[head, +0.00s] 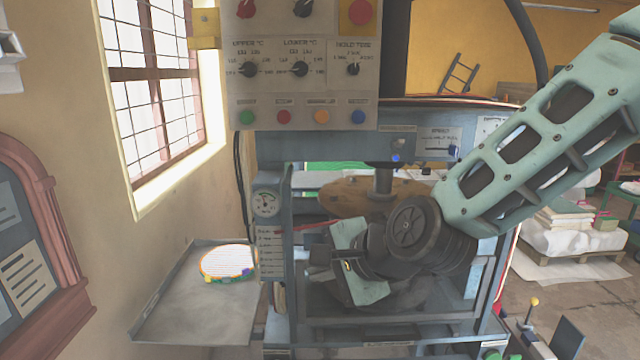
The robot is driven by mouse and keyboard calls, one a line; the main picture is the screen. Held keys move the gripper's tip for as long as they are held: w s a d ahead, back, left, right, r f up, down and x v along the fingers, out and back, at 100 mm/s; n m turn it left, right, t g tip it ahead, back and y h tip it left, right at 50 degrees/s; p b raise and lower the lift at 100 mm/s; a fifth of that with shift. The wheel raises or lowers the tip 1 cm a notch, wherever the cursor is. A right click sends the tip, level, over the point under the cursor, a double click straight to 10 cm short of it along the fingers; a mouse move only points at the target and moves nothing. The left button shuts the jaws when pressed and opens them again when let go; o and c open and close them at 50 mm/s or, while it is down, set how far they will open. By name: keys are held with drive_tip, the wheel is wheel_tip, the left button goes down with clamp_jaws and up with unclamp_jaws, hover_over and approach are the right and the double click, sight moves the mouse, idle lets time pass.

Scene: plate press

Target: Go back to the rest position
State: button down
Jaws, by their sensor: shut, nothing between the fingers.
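My arm (545,145) reaches in from the right, a pale green framed link ending in a dark round wrist joint. My gripper (322,256) is at the front of the press, pointing left, with its short dark fingers shut and nothing seen between them. The press (390,145) is a blue-grey frame with a round brown plate (345,195) under a vertical ram. My wrist hides part of the press opening and the brown plate's right side.
A grey side tray (185,315) at the left holds a white round piece (228,260) with a coloured rim. A control box (300,70) with knobs and buttons hangs above. A gauge (265,203) is on the left post. A pallet (575,265) stands behind at right.

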drive_tip(key=s+d+f+n+g+h, duration=0.25)
drive_tip(key=s+f+n+g, duration=0.2)
drive_tip(key=s+n, duration=0.55)
drive_tip(key=s+d+n+g+h+b, duration=0.1)
drive_tip(key=s+d+n+h, duration=0.3)
drive_tip(key=s+d+n, duration=0.5)
drive_tip(key=s+d+g, duration=0.1)
drive_tip(key=s+d, duration=0.1)
drive_tip(key=s, duration=0.1)
drive_tip(key=shift+s+f, duration=0.25)
drive_tip(key=shift+s, duration=0.15)
drive_tip(key=shift+g, duration=0.25)
